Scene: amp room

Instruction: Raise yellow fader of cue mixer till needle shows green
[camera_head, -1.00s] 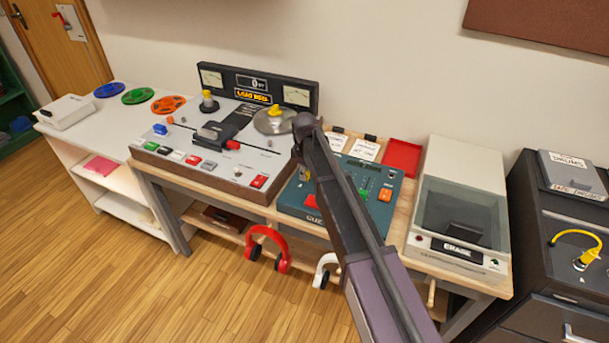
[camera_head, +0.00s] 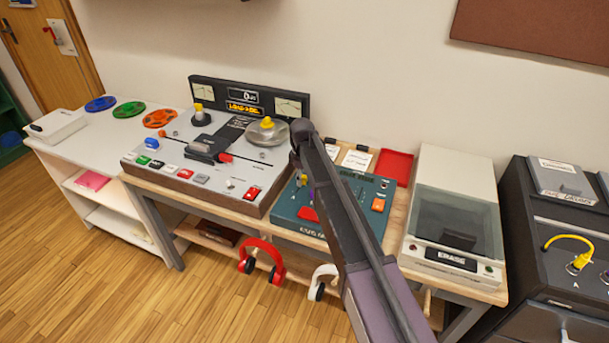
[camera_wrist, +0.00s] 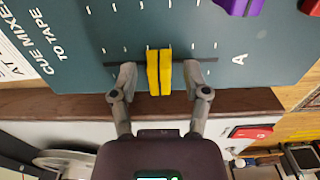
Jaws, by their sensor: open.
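The cue mixer (camera_head: 290,213) is a teal panel on the bench in the head view, partly hidden behind my arm. In the wrist view its panel (camera_wrist: 75,30) fills the top, with white lettering and tick marks. The yellow fader (camera_wrist: 159,72) is a ridged yellow cap on a dark slot. My gripper (camera_wrist: 160,75) is open, with one finger on each side of the fader. Small gaps show between the fingers and the cap. A purple fader cap (camera_wrist: 240,5) is at the upper right. I cannot make out a needle on the cue mixer.
The tape machine (camera_head: 215,155) with two meters stands left of the mixer. A red tray (camera_head: 393,166) and the eraser box (camera_head: 455,200) are to the right. Red headphones (camera_head: 262,262) and white headphones (camera_head: 322,280) hang at the bench front.

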